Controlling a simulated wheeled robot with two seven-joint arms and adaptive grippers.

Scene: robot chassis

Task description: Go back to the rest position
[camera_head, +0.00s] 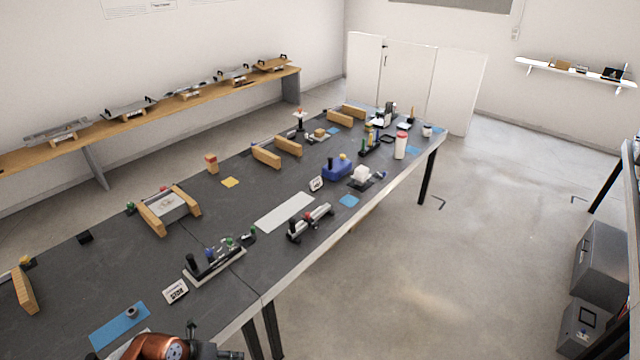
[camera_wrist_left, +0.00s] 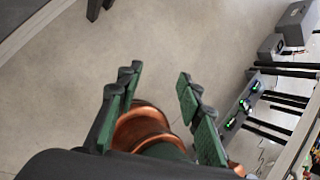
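My left gripper (camera_wrist_left: 159,80) shows in the left wrist view with its two green-padded fingers spread apart. The space between the fingertips is empty, with bare floor beyond. Copper and green parts of my own body show behind and between the fingers. In the head view, my copper-coloured left arm is at the bottom edge, by the near edge of the dark workbench (camera_head: 230,205). Only a dark bit of the left gripper (camera_head: 231,355) shows there, cut off by the frame. My right gripper is in neither view.
The workbench holds wooden blocks, a blue mat (camera_head: 119,326), a white sign (camera_head: 175,291) and a black-handled fixture (camera_head: 214,263). A wooden shelf (camera_head: 150,115) runs along the left wall. Grey cabinets (camera_head: 600,258) stand at right. The floor (camera_head: 430,270) right of the bench is clear.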

